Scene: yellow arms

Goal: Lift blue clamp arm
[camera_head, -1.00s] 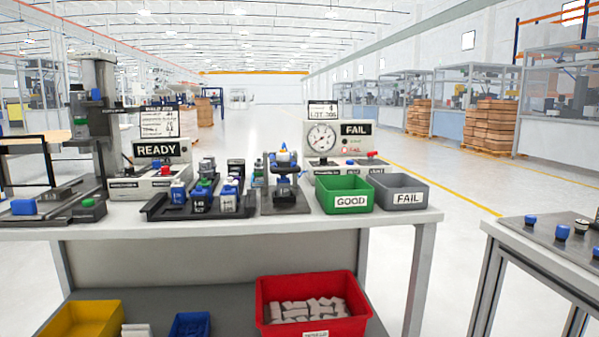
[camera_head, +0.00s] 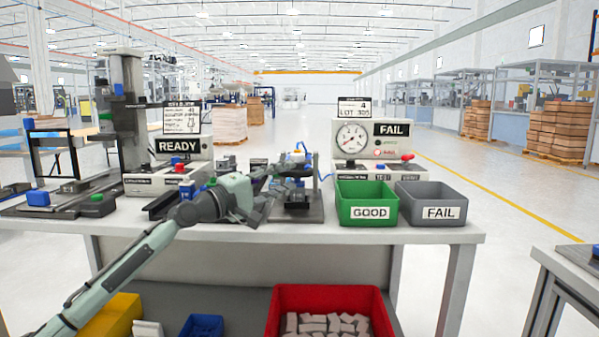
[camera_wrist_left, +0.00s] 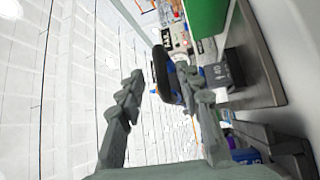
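The clamp fixture (camera_head: 300,203) stands on the bench, left of the green GOOD bin. Its blue clamp arm (camera_head: 303,149) shows as a thin blue shape at the top, partly hidden by my gripper. My left gripper (camera_head: 268,190) reaches in from the lower left, just left of the fixture. In the left wrist view, its two fingers (camera_wrist_left: 160,80) are spread apart. A dark, blue-edged part of the fixture (camera_wrist_left: 164,72) shows beyond and between the fingertips; I cannot tell whether they touch it. My right gripper is not in view.
The green GOOD bin (camera_head: 367,190) and grey FAIL bin (camera_head: 432,190) stand right of the fixture. The FAIL gauge box (camera_head: 378,165) is behind them. The READY box (camera_head: 160,182) is at the back left. A red bin (camera_head: 330,296) is on the lower shelf.

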